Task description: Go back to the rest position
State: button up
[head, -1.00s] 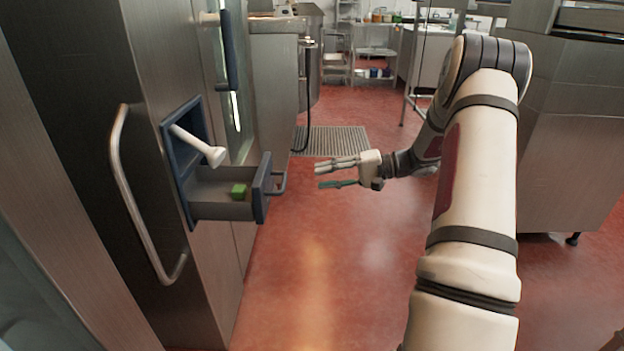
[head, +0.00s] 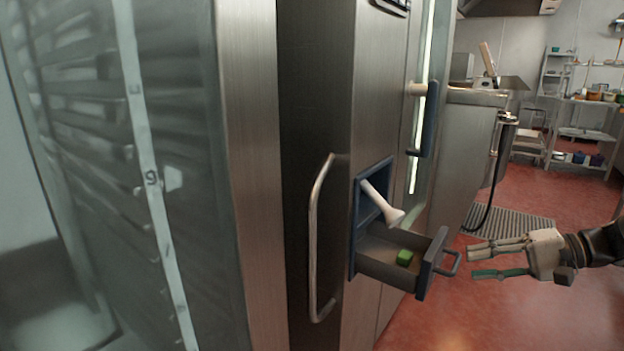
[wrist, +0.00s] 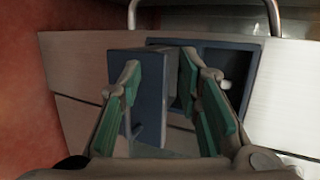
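My gripper (head: 499,260) is open and empty at the right of the head view, a little to the right of the open drawer's handle and apart from it. In the wrist view the green-padded fingers (wrist: 165,95) stand wide apart with nothing between them, with the drawer front behind them. The small drawer (head: 385,268) is pulled out of its blue frame in the steel cabinet. A green block (head: 404,257) lies inside the drawer. A white lever or chute (head: 383,205) sticks out of the blue frame above it.
A tall steel cabinet with a long bar handle (head: 318,240) and a glass-fronted unit (head: 90,180) fill the left. A blue door handle (head: 428,118) sits higher up. A floor grate (head: 515,222) and shelves (head: 583,135) lie behind. Red floor (head: 450,320) is open at right.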

jog(key=s+a+r+n+g+h, duration=0.2)
jog(key=s+a+r+g, duration=0.15)
jog(key=s+a, duration=0.4)
jog(key=s+a+r+n+g+h, duration=0.1)
jog(key=s+a+r+g+h, duration=0.25)
jog(key=s+a, duration=0.45)
jog(key=s+a+f+n+t+h, duration=0.15)
jog(key=s+h, duration=0.55)
jog(key=s, duration=1.2)
notch_tip(320, 180, up, 36)
jog(key=n+t+p, duration=0.1)
jog(key=t+p, duration=0.3)
jog(key=p, duration=3)
jog(key=shift+s+d+r+p, duration=0.25)
jog(key=shift+s+p, duration=0.05)
jog(key=shift+p, duration=0.1)
